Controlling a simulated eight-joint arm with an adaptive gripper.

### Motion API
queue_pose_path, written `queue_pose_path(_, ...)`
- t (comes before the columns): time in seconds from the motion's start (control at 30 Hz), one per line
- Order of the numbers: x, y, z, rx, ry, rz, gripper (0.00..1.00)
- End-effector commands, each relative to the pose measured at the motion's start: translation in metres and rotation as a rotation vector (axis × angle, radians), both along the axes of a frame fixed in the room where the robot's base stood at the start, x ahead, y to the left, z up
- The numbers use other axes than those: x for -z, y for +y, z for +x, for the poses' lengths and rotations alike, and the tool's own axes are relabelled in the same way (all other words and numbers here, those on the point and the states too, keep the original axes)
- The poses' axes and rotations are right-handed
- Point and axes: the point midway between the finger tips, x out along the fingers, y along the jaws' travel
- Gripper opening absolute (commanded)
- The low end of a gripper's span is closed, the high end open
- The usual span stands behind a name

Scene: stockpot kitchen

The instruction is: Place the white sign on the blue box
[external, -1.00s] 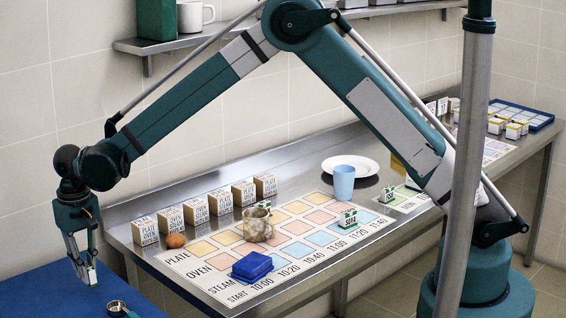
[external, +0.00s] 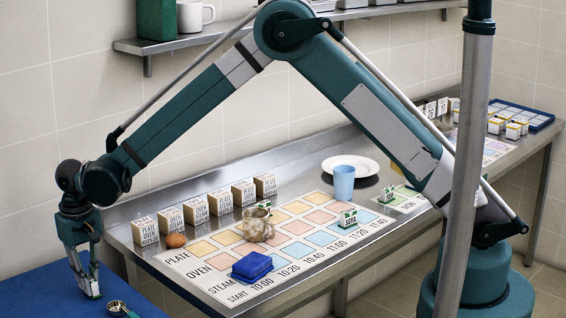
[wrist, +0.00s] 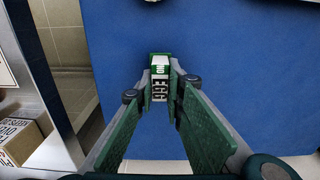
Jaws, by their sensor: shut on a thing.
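My gripper (external: 91,288) is low over the blue surface at the left, shut on a small white-and-green sign marked EGG (wrist: 160,72). The wrist view shows the sign between the fingertips, with blue surface around it. In the external view the fingers mostly hide it. I cannot tell whether it touches the surface. The blue box (external: 252,266) sits on the printed board (external: 205,285), near START and STEAM, to the right of my gripper. Its top looks bare.
A measuring scoop (external: 117,308) lies near my gripper.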

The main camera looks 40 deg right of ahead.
Motion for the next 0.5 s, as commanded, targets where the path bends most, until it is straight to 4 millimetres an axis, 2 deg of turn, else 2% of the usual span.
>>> queue_pose_path(0.13,0.0040,0.0000,0.0000,0.000,0.000,0.000,0.01)
queue_pose_path(0.17,0.0032,0.0000,0.0000,0.000,0.000,0.000,0.16)
queue_pose_path(0.23,0.0029,0.0000,0.0000,0.000,0.000,0.000,0.25)
queue_pose_path(0.5,0.0027,0.0000,0.0000,0.000,0.000,0.000,0.27)
